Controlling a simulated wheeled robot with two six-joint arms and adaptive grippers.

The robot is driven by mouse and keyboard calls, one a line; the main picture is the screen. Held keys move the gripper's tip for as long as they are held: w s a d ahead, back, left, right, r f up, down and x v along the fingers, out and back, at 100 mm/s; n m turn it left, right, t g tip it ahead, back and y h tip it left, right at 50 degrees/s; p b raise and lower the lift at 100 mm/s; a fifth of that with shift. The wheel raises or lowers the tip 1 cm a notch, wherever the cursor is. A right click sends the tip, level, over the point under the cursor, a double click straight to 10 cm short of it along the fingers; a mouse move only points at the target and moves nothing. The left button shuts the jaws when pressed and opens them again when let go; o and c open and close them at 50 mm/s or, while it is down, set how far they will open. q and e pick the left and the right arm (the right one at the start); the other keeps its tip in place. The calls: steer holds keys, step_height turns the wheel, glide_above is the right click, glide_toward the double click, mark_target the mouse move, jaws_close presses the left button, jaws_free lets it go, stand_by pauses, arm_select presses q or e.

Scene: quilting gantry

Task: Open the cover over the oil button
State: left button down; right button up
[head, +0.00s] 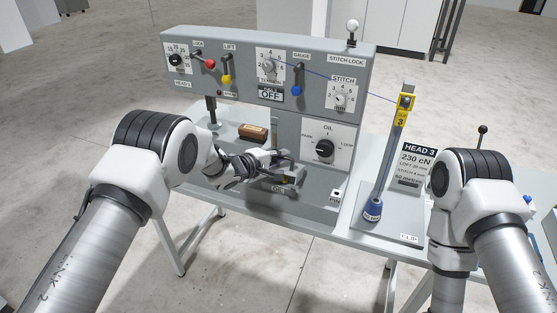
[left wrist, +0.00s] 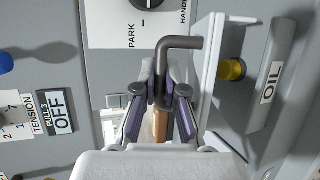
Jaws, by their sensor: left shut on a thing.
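The yellow oil button (left wrist: 232,69) shows beyond the panel, beside the OIL label (left wrist: 270,82). In the head view the yellow button (head: 287,180) is partly hidden by my gripper. My right gripper is out of view.
The oil dial (head: 324,148) is just above and right of my left gripper. Levers and dials fill the upper panel (head: 313,65). A blue-ended yellow-topped post (head: 388,155) stands to the right.

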arm_select(q)
steer(key=shift+w+d+r, duration=0.4)
steer(key=shift+w+r, duration=0.2)
steer(key=c, duration=1.5)
jaws_free()
steer(key=shift+d, duration=0.2)
steer(key=v, duration=1.2)
